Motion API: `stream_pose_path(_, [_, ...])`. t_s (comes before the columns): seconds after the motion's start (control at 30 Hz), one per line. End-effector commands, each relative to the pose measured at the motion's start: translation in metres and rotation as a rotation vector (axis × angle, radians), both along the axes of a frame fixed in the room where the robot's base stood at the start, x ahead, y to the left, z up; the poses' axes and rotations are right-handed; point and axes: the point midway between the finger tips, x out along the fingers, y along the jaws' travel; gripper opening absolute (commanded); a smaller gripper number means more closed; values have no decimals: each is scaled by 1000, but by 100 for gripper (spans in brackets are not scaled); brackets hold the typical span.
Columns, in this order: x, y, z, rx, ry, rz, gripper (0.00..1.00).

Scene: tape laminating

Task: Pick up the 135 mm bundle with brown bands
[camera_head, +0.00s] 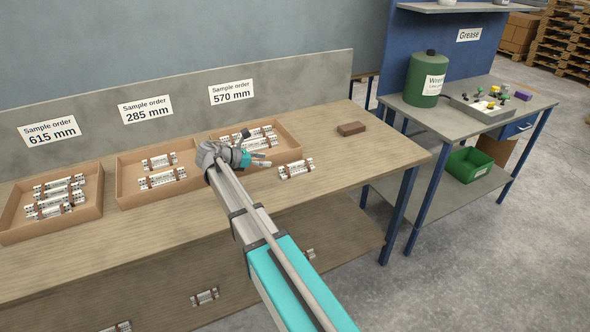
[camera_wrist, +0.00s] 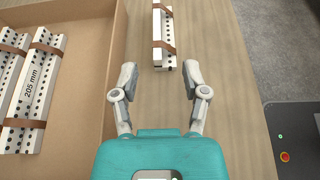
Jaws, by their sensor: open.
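A short white bundle with dark holes and brown bands (camera_head: 297,169) lies loose on the wooden table, just right of the tray under the 570 mm sign. It also shows in the wrist view (camera_wrist: 163,38), lying lengthwise ahead of my gripper, its far end cut off by the frame. I cannot read a length on it. My gripper (camera_head: 261,157) is open and empty, with its fingers pointing toward the bundle. In the wrist view my gripper (camera_wrist: 159,76) has its fingertips either side of the bundle's line, near its close end.
The 570 mm tray (camera_head: 290,134) holds several banded bundles, one marked 205 mm (camera_wrist: 36,88). The 285 mm tray (camera_head: 123,181) and 615 mm tray (camera_head: 50,229) also hold bundles. A brown block (camera_head: 351,129) lies farther right. Other bundles (camera_head: 205,297) lie on the lower shelf.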

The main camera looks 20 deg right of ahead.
Motion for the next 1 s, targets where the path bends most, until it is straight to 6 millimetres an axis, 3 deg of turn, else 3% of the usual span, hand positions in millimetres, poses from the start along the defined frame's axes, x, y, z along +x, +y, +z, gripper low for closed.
stream_pose_path(0.27, [1,-5,-6,1,-2,7,58])
stream_pose_path(0.7, [3,-60,-30,1,-2,8,58])
stream_pose_path(1.0, [4,-73,-34,1,-2,9,58])
